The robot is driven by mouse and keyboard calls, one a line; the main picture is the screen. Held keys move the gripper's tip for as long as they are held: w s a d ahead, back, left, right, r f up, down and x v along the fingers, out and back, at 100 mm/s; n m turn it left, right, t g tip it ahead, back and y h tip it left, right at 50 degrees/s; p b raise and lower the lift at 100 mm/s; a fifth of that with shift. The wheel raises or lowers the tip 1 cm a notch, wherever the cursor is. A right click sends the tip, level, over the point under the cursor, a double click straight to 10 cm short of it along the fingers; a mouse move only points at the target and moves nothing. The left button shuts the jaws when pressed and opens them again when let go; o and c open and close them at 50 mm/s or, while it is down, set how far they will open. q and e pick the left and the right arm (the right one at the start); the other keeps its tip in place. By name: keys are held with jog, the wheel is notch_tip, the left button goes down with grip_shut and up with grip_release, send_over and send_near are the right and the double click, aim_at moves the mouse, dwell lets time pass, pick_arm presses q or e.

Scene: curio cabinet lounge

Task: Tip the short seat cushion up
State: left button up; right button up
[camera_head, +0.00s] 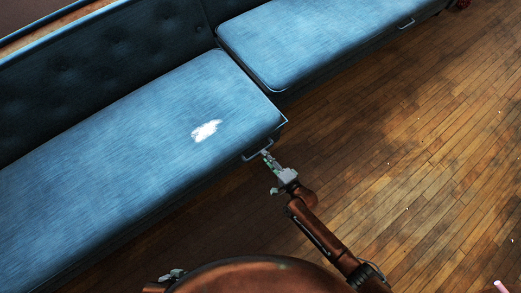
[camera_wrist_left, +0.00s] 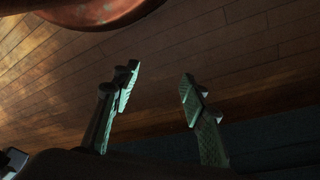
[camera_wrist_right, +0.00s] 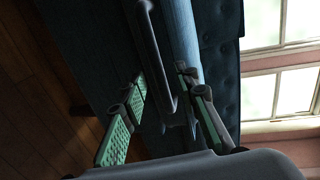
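Two blue seat cushions lie flat on the sofa in the head view: a nearer one (camera_head: 110,150) with a white patch and a farther one (camera_head: 310,40). Which is the short one I cannot tell for sure. A metal handle (camera_head: 252,156) sits on the nearer cushion's front edge near its right end. My right gripper (camera_head: 268,158) is at this handle. In the right wrist view, its fingers (camera_wrist_right: 163,82) stand apart with the handle bar (camera_wrist_right: 168,60) between them; contact is unclear. My left gripper (camera_wrist_left: 157,80) is open and empty over the floor, away from the cushions.
The tufted sofa back (camera_head: 110,60) runs behind the cushions. A second handle (camera_head: 406,23) is on the farther cushion's front. The wooden floor (camera_head: 420,150) in front is clear, with a pink object (camera_head: 501,287) at the bottom right corner. A window (camera_wrist_right: 275,80) shows in the right wrist view.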

jog(key=b+x, duration=0.1)
jog(key=x, duration=0.2)
jog(key=shift+w+a+f, duration=0.1)
jog(key=shift+w+f, duration=0.05)
jog(key=shift+f, duration=0.1)
pick_arm(q)
jog(key=shift+t+h, duration=0.3)
jog(key=shift+t, duration=0.3)
jog(key=w+d+f, duration=0.2)
jog(key=f, duration=0.1)
jog(key=shift+w, duration=0.35)
pick_arm(e)
jog(key=shift+w+a, duration=0.2)
jog(key=shift+w, duration=0.1)
grip_shut()
